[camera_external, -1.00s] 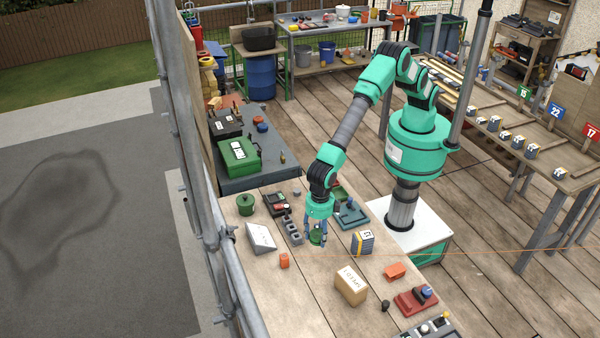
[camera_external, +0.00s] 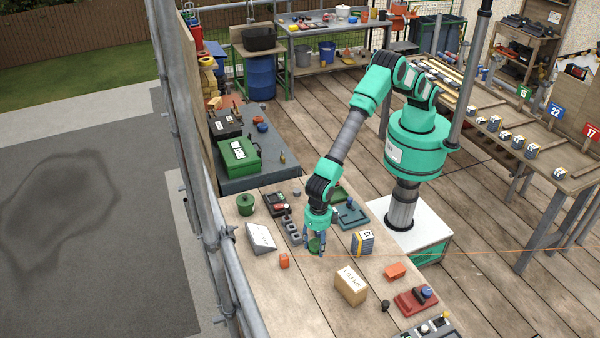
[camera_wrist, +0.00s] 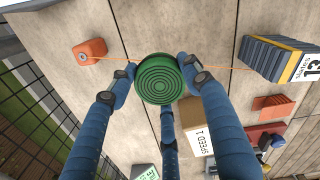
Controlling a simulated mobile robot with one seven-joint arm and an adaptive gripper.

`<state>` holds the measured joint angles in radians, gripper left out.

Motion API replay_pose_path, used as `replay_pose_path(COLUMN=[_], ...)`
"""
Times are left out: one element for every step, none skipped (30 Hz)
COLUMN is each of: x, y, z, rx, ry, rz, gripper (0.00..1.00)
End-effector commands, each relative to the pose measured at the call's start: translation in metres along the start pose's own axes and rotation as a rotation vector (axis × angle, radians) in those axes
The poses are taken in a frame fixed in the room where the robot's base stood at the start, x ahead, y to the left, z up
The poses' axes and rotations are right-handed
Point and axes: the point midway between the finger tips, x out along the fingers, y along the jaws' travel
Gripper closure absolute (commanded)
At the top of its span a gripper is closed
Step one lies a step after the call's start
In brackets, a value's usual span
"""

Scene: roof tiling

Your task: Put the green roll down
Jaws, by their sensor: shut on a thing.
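The green roll (camera_wrist: 160,78) is round with a ringed top and sits between the blue fingers of my gripper (camera_wrist: 155,82) in the wrist view. In the external view the green roll (camera_external: 316,243) is partly covered by the fingers of my gripper (camera_external: 315,242). My gripper points down and is shut on the roll, over the wooden bench (camera_external: 300,300). I cannot tell whether the underside of the roll touches the bench.
An orange block (camera_external: 284,260) stands left of the roll and a striped stack (camera_external: 363,243) right of it. A cardboard box (camera_external: 351,286) is nearer the camera. A grey wedge (camera_external: 261,238) and a green pot (camera_external: 245,204) lie further left. Bare bench lies in front of the roll.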

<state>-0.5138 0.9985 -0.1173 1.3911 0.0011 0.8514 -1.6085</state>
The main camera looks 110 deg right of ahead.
Motion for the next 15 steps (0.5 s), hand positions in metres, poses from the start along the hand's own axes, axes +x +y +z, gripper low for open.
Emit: replay_pose_path(x=[0.009,0.014,0.02,0.024,0.029,0.034,0.037,0.04,0.043,0.045,0.047,0.048,0.048,0.049,0.048], y=[-0.001,-0.001,-0.002,-0.002,-0.002,-0.002,-0.002,-0.001,-0.001,-0.001,-0.001,-0.001,-0.001,-0.001,-0.001], z=[0.0,0.0,0.0,0.0,0.0,0.0,0.0,0.0,0.0,0.0,0.0,0.0,0.0,0.0,0.0], rx=[0.0,0.0,0.0,0.0,0.0,0.0,0.0,0.0,0.0,0.0,0.0,0.0,0.0,0.0,0.0], ry=[0.0,0.0,0.0,0.0,0.0,0.0,0.0,0.0,0.0,0.0,0.0,0.0,0.0,0.0,0.0], rz=[-0.003,-0.003,-0.003,-0.004,-0.004,-0.003,-0.002,-0.001,-0.001,-0.001,-0.001,-0.001,-0.001,-0.001,-0.001], gripper=[0.8,0.8,0.8,0.8,0.8,0.8,0.8,0.8,0.8,0.8,0.8,0.8,0.8,0.8,0.8])
